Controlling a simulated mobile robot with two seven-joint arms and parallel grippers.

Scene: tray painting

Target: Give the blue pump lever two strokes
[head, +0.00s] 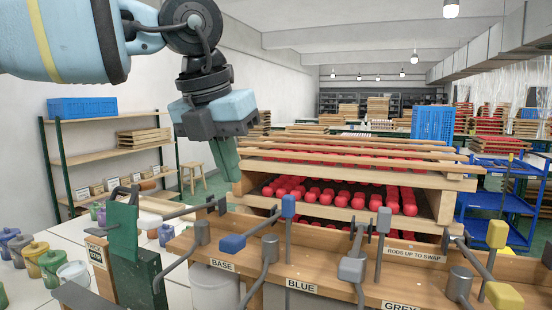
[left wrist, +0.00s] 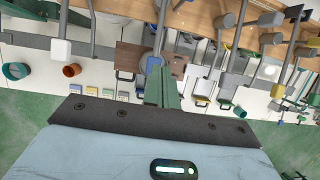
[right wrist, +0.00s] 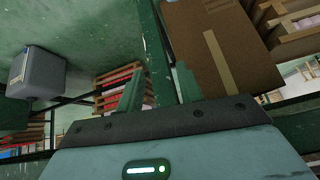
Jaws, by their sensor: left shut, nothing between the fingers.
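The blue pump lever (head: 232,243) has a blue block handle on a bent grey arm, above the BLUE label (head: 300,285) on the wooden bench front. A rod with a blue top (head: 288,207) stands upright beside it. My left gripper (head: 228,172) hangs above and behind the lever, fingers down, apart from it. In the left wrist view its green fingers (left wrist: 160,72) are together and empty.
A grey lever (head: 352,268) and a yellow one (head: 503,296) stand to the right, with upright rods near them. Behind is a wooden rack (head: 450,205) of red items. Paint pots (head: 50,265) stand at left. Below my right gripper's view lies a cardboard box (right wrist: 222,45).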

